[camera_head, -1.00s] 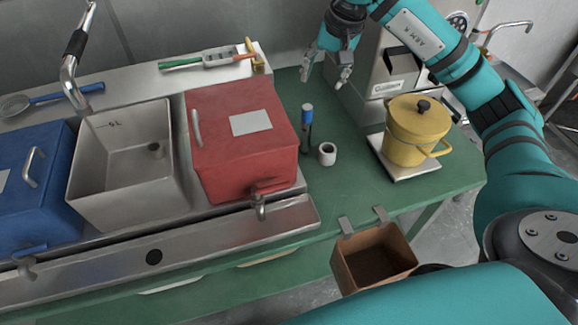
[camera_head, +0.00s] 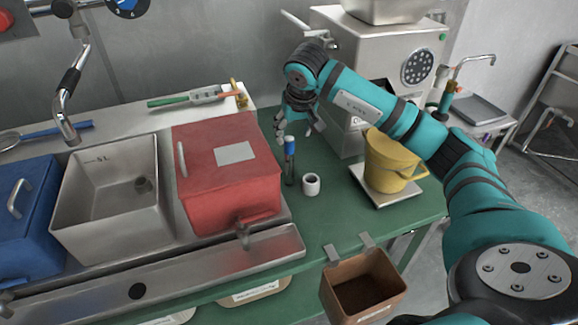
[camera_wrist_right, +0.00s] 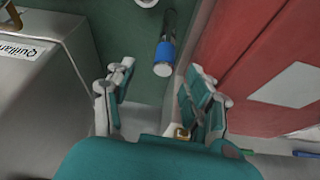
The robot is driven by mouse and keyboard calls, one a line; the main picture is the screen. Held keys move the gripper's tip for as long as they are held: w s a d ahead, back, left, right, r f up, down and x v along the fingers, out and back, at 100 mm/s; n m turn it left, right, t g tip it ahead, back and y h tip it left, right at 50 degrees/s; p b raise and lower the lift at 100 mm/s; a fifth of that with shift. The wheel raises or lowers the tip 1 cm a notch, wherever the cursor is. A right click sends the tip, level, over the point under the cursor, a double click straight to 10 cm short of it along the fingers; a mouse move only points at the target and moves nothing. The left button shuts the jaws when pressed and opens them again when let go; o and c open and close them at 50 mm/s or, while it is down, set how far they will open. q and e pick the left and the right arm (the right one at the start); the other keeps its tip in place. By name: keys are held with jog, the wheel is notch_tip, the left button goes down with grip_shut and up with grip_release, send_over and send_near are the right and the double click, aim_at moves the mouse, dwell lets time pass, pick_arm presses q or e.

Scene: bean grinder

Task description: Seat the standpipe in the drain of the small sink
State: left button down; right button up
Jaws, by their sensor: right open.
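A slim dark upright piece with a blue and white top (camera_head: 289,160), which looks like the standpipe, stands on the green table to the right of the red box. My right gripper (camera_head: 299,128) is open and empty just above it. In the right wrist view its blue end (camera_wrist_right: 164,58) lies just beyond and between the spread fingers (camera_wrist_right: 160,82), apart from both. My left gripper is not in view.
The red box (camera_head: 230,185) stands close left of the slim piece, and a white ring-shaped cup (camera_head: 311,185) close right. A yellow pot (camera_head: 388,165) stands on a scale. The steel machine (camera_head: 345,85) is behind. A brown bin (camera_head: 362,290) hangs at the front edge.

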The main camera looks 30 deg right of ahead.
aim_at(289, 140)
jog(key=shift+w+f, duration=0.1)
jog(key=shift+f, duration=0.15)
jog(key=shift+w+f, duration=0.1)
jog(key=shift+f, duration=0.15)
jog(key=x, duration=0.1)
jog(key=p+x, duration=0.1)
jog(key=x, duration=0.1)
jog(key=shift+w+a+f, duration=0.2)
jog(key=shift+f, duration=0.05)
jog(key=shift+w+d+f, duration=0.15)
jog(key=shift+w+f, duration=0.05)
jog(key=shift+f, duration=0.3)
jog(key=c, duration=0.4)
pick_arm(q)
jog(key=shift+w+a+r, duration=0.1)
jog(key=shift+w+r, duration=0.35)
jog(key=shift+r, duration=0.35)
pick_arm(e)
grip_shut()
jog(key=shift+r, duration=0.1)
